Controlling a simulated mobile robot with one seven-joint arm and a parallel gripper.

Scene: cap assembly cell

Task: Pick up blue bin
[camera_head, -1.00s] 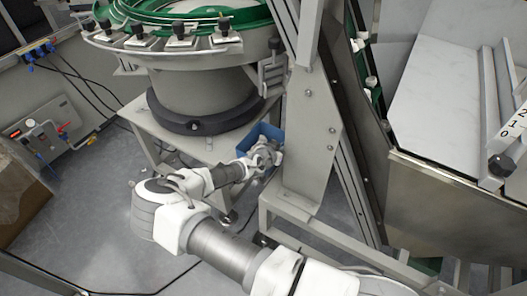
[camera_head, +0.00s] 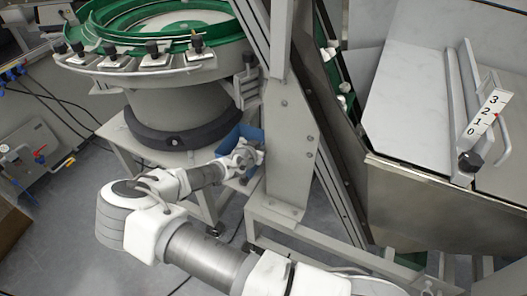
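The blue bin (camera_head: 243,133) sits low in the middle of the view, between the round bowl feeder's stand and the grey upright column. Only its upper and side parts show, as my gripper (camera_head: 247,155) and wrist cover its front. My gripper is at the near side of the bin, overlapping it in the picture. The fingers are small and partly hidden, so I cannot tell whether they are open, shut, or touching the bin.
The green-rimmed bowl feeder (camera_head: 165,45) stands on a table at the back left. The grey column (camera_head: 292,150) rises just right of the bin. A metal hopper (camera_head: 440,200) fills the right side. Cables and a pneumatic panel (camera_head: 35,150) are at the left.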

